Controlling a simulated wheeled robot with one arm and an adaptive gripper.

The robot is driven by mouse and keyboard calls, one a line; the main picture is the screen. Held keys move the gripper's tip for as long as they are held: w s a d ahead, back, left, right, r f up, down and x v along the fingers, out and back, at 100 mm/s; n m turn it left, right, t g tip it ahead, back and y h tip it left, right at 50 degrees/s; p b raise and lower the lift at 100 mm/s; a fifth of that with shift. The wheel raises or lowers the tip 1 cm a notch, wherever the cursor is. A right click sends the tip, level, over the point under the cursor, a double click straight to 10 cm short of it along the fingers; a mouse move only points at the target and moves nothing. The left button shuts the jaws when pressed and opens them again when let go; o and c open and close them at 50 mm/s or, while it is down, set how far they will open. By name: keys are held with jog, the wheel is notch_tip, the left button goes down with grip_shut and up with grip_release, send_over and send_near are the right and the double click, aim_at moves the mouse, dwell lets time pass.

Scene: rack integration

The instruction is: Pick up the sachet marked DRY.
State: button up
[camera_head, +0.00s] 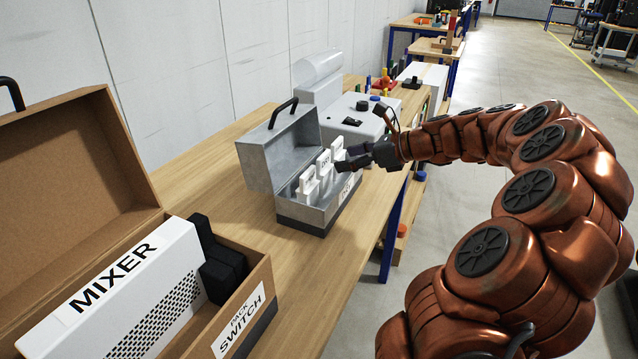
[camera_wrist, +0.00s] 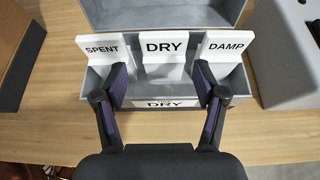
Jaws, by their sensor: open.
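The DRY sachet (camera_wrist: 166,47) is white and stands upright in the middle of an open grey metal box (camera_wrist: 240,84). In the head view the box (camera_head: 318,216) has its lid raised, and the middle sachet (camera_head: 325,163) shows beside my gripper. The SPENT sachet (camera_wrist: 103,48) stands to its left and the DAMP sachet (camera_wrist: 225,46) to its right. My gripper (camera_wrist: 160,82) is open and empty, with its fingertips over the box's front part, one on each side of the DRY sachet's lower part. I cannot tell whether they touch anything. My gripper (camera_head: 345,162) also shows in the head view.
A label reading DRY (camera_wrist: 165,103) is on the box's front. A cardboard box (camera_head: 262,284) with a MIXER unit (camera_head: 130,290) stands in the foreground. A grey machine (camera_head: 350,120) stands behind the metal box. The wooden table (camera_head: 215,165) between them is clear.

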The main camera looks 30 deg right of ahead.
aim_at(326, 158)
jog(key=shift+w+r+p+x, duration=0.1)
jog(key=shift+r+p+x, duration=0.1)
jog(key=shift+x, duration=1)
jog(key=shift+w+r+p+x, duration=0.1)
jog(key=shift+p+x, duration=0.05)
jog(key=shift+x, duration=1.1)
jog(key=shift+w+r+p+x, duration=0.1)
jog(key=shift+r+p+x, duration=0.1)
jog(key=shift+x, duration=1)
jog(key=shift+d, duration=0.1)
jog(key=c, duration=0.9)
jog(key=shift+c, duration=0.2)
